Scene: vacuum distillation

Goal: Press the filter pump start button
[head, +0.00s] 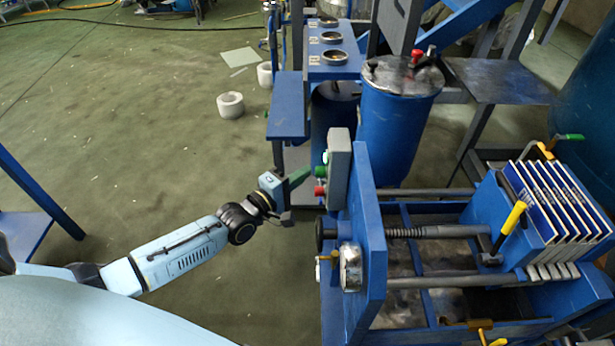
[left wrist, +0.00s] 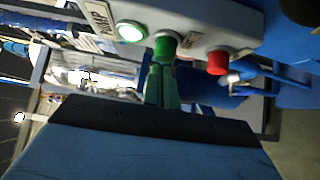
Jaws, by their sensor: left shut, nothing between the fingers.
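A grey control box (head: 339,165) is mounted on the blue filter press frame. A green button (head: 321,171) sticks out from its face, with a red button (head: 320,190) below it. My left gripper (head: 302,175) is shut and empty, its green fingers pointing at the green button. In the left wrist view, the gripper's fingertips (left wrist: 164,66) meet or nearly meet the green button (left wrist: 165,45); I cannot tell whether it is pushed in. The red button (left wrist: 217,61) is to the right. A lamp (left wrist: 131,31) on the left glows whitish green. My right gripper is not in view.
The filter press frame (head: 372,240) with its spindle and plates (head: 556,200) fills the right side. A blue tank (head: 397,120) and a blue stand (head: 287,105) are behind the box. White rolls (head: 230,105) lie on the floor. Open green floor is on the left.

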